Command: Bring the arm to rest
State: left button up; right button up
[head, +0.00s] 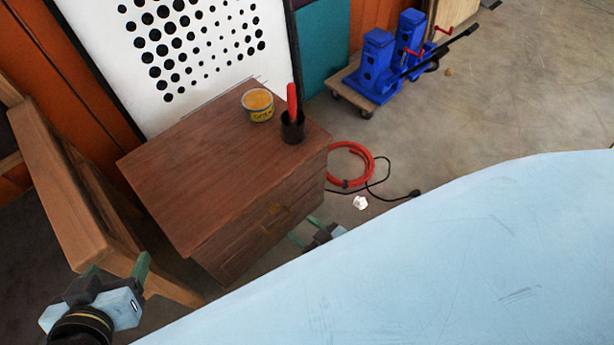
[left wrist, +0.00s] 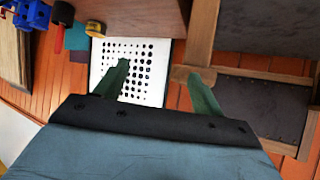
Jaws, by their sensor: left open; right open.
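My left gripper (head: 117,266) is at the lower left of the head view, by the wooden frame. Its two green fingers stand apart with nothing between them. In the left wrist view the same gripper (left wrist: 158,82) is open and empty, with the dotted white board seen beyond. My right gripper (head: 307,230) shows only in part, low and just right of the wooden cabinet (head: 215,165). Its green fingertips are apart, and the rest of that arm is hidden.
A tub (head: 258,106) and a black cup (head: 292,128) with a red-handled item stand on the cabinet. A wooden frame (head: 62,190) stands at left. A red hose (head: 350,181) lies on the floor. Blue presses (head: 375,68) stand on a dolly. Floor at upper right is mostly clear.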

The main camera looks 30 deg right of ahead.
pick_arm(q)
jog(key=shift+s+a+f+g, duration=0.2)
jog(key=shift+s+f+g, duration=0.1)
jog(key=shift+s+f, duration=0.1)
dwell(0.3)
